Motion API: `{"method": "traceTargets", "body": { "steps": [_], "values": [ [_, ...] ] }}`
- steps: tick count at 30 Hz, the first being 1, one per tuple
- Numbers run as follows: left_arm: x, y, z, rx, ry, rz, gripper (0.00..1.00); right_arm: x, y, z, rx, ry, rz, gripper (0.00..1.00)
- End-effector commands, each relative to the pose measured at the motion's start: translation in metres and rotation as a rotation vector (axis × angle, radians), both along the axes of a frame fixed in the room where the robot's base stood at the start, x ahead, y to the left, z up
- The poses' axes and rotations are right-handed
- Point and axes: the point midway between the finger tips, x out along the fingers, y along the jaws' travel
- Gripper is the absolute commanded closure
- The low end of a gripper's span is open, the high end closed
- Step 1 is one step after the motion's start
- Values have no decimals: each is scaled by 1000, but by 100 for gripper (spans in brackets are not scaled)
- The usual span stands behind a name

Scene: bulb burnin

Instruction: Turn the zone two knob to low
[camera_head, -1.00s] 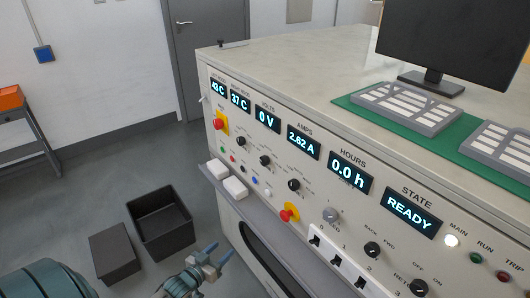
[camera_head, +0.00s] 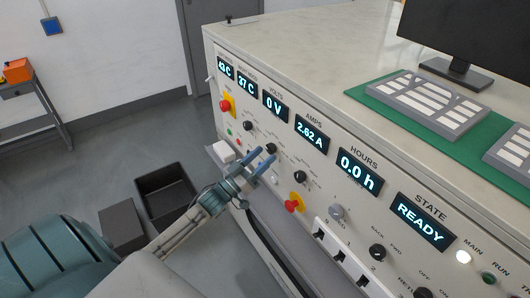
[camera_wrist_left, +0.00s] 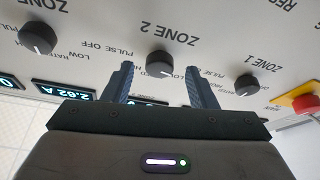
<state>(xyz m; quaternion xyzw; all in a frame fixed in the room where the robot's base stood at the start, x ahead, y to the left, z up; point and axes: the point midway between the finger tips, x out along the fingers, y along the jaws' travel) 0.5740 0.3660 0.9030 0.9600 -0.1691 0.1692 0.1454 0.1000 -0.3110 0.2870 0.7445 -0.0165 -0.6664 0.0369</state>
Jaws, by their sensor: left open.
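The zone two knob is a round black knob (camera_wrist_left: 159,63) under the "ZONE 2" label in the left wrist view, which shows the panel upside down. In the head view the same knob (camera_head: 270,148) is the middle one of three on the sloping panel, partly crowded by my fingers. My left gripper (camera_head: 265,156) is open and empty in front of it. In the left wrist view, the two blue-grey fingertips (camera_wrist_left: 160,72) stand on either side of the knob, apart from it. I cannot tell its pointer setting clearly. My right gripper is out of view.
The zone 1 knob (camera_wrist_left: 247,85) and another zone knob (camera_wrist_left: 37,38) flank it. A red stop button on yellow (camera_head: 293,204) and a red knob on yellow (camera_head: 226,104) are nearby. A black bin (camera_head: 166,190) stands on the floor. The state display (camera_head: 420,221) reads READY.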

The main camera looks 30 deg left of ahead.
Motion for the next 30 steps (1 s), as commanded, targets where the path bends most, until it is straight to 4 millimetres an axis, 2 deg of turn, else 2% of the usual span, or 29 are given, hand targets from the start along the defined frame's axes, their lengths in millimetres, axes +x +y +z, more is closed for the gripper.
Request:
{"method": "traceTargets", "body": {
  "steps": [6, 14, 17, 21, 30],
  "values": [
    [15, -4, 7, -1, 1, 1, 48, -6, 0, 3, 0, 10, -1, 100],
    [16, -5, 6, 0, 2, 1, 48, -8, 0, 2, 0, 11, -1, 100],
    [16, -5, 6, 0, 2, 0, 64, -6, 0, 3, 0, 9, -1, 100],
    [16, -5, 6, 0, 2, 0, 91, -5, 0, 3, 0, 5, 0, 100],
    [16, -4, 5, 29, -10, 0, 93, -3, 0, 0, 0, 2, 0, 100]
  ]
}}
